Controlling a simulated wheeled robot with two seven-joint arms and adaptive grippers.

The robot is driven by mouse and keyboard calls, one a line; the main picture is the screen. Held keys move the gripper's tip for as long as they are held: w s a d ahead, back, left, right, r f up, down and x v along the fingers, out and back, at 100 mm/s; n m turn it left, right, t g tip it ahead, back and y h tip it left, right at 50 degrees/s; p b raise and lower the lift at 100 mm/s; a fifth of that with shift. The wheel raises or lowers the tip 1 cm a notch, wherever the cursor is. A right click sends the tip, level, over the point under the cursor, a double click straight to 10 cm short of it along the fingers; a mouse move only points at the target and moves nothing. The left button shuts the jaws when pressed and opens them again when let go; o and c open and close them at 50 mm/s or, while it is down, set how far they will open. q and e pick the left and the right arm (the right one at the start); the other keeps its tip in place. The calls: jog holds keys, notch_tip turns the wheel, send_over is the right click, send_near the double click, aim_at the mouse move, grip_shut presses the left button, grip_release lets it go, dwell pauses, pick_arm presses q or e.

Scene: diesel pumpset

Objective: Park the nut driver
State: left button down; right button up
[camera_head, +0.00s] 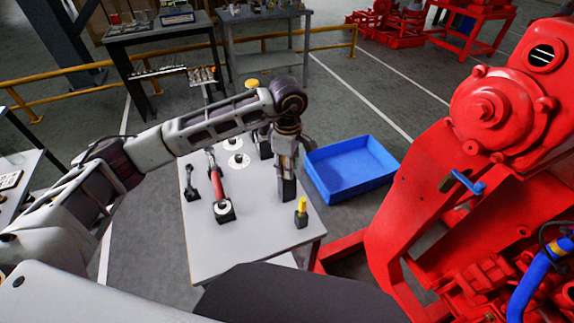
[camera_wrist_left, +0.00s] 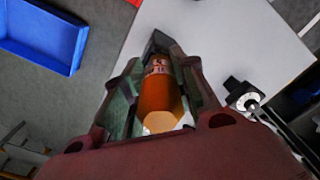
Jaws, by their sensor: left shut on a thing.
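My left gripper (camera_head: 287,168) points down over the right part of the grey table (camera_head: 255,245). In the left wrist view, my left gripper (camera_wrist_left: 157,75) is shut around an orange cylindrical handle (camera_wrist_left: 157,98), which looks like the nut driver. Its lower end is hidden by the fingers. A dark block (camera_head: 288,190) shows just below the gripper in the head view; I cannot tell whether the tool touches it or sits in it. My right gripper is not in view.
A red-handled tool with a white dial (camera_head: 222,208) lies left of the gripper. A small yellow-topped piece (camera_head: 301,207) stands near the table's right edge. A blue bin (camera_head: 350,168) is beyond that edge. The red pumpset (camera_head: 480,130) stands at the right. The table's front is clear.

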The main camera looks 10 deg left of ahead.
pick_arm(q)
jog(key=shift+f, duration=0.3)
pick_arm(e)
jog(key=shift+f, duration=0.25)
pick_arm(q)
jog(key=c, duration=1.1)
grip_release()
jog(key=shift+o, duration=0.2)
jog(key=shift+r, duration=0.1)
jog(key=shift+r, duration=5.95)
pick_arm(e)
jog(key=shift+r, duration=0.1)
pick_arm(q)
notch_tip(320, 180, up, 9)
jog(key=p, duration=0.8)
jog(key=shift+p, duration=0.4)
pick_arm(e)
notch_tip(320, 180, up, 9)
pick_arm(q)
jog(key=shift+r+p, duration=0.45)
jog(key=shift+r, duration=0.05)
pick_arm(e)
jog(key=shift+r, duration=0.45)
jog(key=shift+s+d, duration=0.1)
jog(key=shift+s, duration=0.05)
